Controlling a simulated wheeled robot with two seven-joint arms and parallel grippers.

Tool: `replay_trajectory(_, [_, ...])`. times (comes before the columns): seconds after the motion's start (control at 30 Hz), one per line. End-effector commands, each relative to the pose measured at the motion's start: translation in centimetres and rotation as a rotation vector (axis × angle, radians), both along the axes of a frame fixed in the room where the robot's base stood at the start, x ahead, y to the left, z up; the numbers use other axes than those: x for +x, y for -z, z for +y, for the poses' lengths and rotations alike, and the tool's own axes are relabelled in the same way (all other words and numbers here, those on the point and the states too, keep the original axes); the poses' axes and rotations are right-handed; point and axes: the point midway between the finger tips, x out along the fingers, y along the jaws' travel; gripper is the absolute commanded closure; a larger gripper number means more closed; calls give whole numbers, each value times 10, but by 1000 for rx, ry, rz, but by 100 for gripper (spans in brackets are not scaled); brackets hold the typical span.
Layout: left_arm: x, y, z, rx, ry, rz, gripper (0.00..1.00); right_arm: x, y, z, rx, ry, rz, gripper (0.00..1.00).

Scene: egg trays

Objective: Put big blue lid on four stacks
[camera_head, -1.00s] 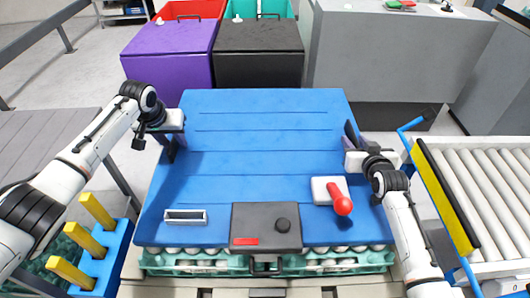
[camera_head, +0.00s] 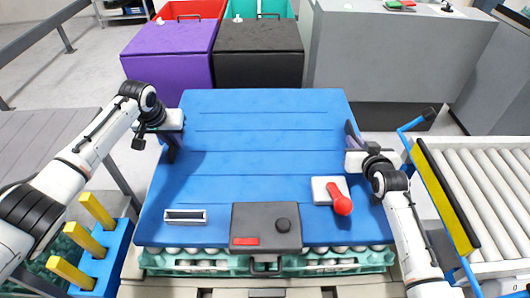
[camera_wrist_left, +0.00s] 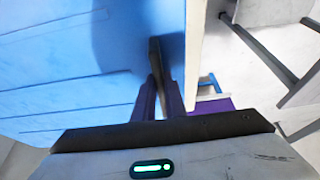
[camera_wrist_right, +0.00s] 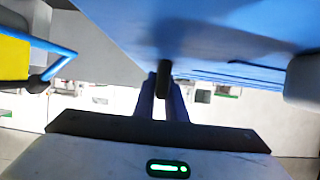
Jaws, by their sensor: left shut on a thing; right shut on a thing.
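The big blue lid (camera_head: 260,140) is a wide ribbed sheet that lies flat over teal egg trays (camera_head: 185,265) with eggs, whose front edge shows beneath it. I cannot tell if it rests on them everywhere; the stacks are mostly hidden. My left gripper (camera_head: 171,147) is shut on the lid's left edge. Its fingers pinch the edge in the left wrist view, where the lid (camera_wrist_left: 60,60) fills the left. My right gripper (camera_head: 351,134) is shut on the lid's right edge. In the right wrist view its fingers meet the lid's edge, with the lid (camera_wrist_right: 205,25) above.
A roller conveyor (camera_head: 500,190) with a yellow and blue rail (camera_head: 440,190) stands at right. A blue stand with yellow posts (camera_head: 83,240) is at lower left. Purple (camera_head: 168,55) and black (camera_head: 258,55) boxes and a grey cabinet (camera_head: 390,60) stand behind the lid.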

Motion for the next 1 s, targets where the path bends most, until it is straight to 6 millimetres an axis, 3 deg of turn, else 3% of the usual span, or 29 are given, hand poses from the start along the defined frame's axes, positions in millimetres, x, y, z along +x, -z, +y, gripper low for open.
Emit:
replay_trajectory(0.97, [0, 0, 0, -1, 0, 1, 100, 0, 1, 0, 0, 0, 2, 100])
replay_trajectory(1.0, [2, -5, -1, -3, 1, -8, 100, 2, -6, 0, 0, 0, -12, 100])
